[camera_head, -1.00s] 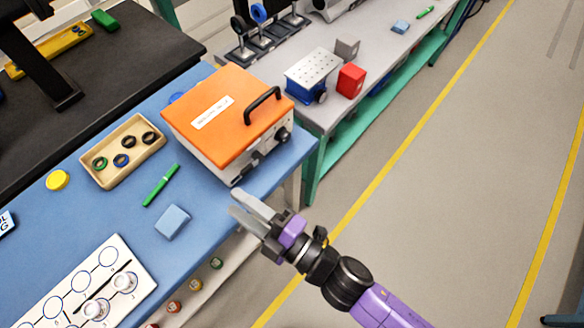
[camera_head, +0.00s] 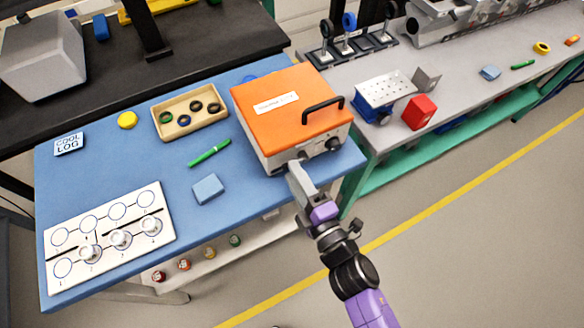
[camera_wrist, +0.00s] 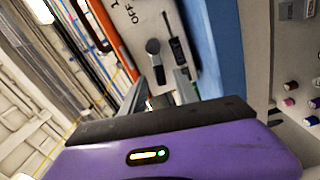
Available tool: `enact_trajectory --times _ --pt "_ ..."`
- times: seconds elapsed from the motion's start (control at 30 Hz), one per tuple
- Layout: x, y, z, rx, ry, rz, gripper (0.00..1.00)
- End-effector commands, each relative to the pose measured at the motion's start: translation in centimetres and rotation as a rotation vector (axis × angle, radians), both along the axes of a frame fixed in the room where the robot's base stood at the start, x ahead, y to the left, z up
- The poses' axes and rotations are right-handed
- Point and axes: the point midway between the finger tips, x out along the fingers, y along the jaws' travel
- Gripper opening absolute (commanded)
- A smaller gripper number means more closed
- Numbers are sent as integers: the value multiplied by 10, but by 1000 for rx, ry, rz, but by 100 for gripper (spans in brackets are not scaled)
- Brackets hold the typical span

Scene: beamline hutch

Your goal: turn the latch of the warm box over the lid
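The warm box (camera_head: 257,133) is white with a shut orange lid (camera_head: 284,101) and a black handle. It stands at the right end of the blue table, and its front face also shows in the wrist view (camera_wrist: 190,22). In the wrist view, a dark round knob (camera_wrist: 153,47) and a slim dark part sit on that face; I cannot tell surely which is the latch. My gripper (camera_head: 297,170) is at the lower front of the box. Its fingers (camera_wrist: 158,90) are apart in the wrist view, pointing at the face, with no clear hold on anything.
On the blue table (camera_head: 250,205) are a tray of rings (camera_head: 172,131), a green pen (camera_head: 209,153), a light blue block (camera_head: 208,188) and a white numbered board (camera_head: 150,198). A grey bench (camera_head: 455,100) with a red block (camera_head: 419,112) stands to the right. The floor in front is open.

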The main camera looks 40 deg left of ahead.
Motion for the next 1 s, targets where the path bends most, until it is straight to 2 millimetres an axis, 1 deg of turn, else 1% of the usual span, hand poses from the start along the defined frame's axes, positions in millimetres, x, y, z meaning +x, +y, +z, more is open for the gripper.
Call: enact_trajectory --times 0.07,0.23,0.63,0.7,0.77,0.8,0.83,1.0 --pt "1 7 0 1 1 3 36" --pt "5 14 0 1 1 1 36" --pt "7 16 0 1 2 -1 36" --pt "7 16 0 1 2 -1 23" --pt "7 16 0 1 2 -1 11" --pt "7 16 0 1 2 -1 3" --pt "7 16 0 1 2 -1 0" --pt "6 16 0 0 2 -1 0"
